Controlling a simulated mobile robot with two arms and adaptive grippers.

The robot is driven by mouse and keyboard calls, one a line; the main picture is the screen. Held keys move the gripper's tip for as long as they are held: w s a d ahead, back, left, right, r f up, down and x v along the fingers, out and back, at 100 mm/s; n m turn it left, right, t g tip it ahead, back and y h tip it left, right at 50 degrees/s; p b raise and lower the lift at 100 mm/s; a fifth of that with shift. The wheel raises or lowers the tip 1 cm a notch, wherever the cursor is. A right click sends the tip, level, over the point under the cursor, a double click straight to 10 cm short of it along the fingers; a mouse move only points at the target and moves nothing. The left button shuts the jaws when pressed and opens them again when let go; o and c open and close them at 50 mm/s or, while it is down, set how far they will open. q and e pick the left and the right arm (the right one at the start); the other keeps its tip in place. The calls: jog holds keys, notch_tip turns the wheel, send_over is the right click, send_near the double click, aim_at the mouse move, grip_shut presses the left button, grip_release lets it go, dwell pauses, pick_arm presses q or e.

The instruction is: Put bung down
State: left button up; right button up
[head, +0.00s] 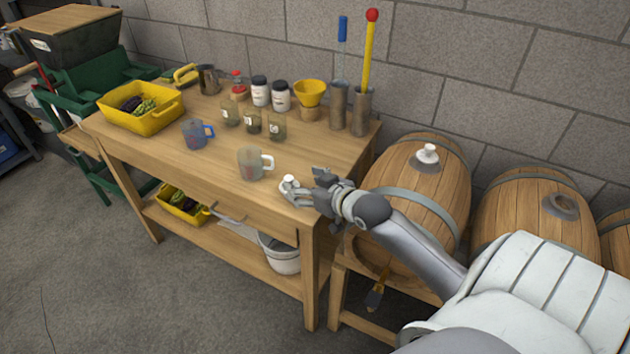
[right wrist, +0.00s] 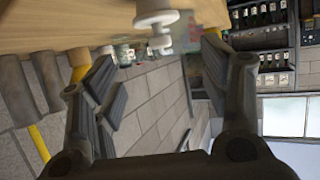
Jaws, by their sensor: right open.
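A white bung (head: 289,183) is at the front right corner of the wooden table (head: 215,158), right at the fingertips of my right gripper (head: 312,190). In the right wrist view the white bung (right wrist: 155,17) is ahead between the spread fingers of the right gripper (right wrist: 160,85), near the table surface. A gap shows between each finger and the bung. I cannot tell for certain whether the bung's base touches the table. My left gripper is not in view.
Another white bung (head: 428,152) sits on the nearest barrel (head: 405,170). The table's front edge is close.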

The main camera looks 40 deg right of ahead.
jog(key=shift+v, duration=2.05)
jog(key=s+a+f+n+g, duration=0.1)
jog(key=s+a+f+g, duration=0.45)
jog(key=s+a, duration=0.45)
jog(key=s+a+f+n+g, duration=0.1)
jog(key=s+a+f+g, duration=0.5)
jog(key=s, duration=0.7)
notch_tip(320, 180, down, 26)
jog(key=s+a, duration=0.1)
jog(key=s, duration=0.1)
jog(key=s+d+f+g, duration=0.1)
jog(key=s+d+f, duration=0.1)
jog(key=s+f, duration=1.4)
jog(key=shift+s+d, duration=0.3)
jog(key=shift+d, duration=0.05)
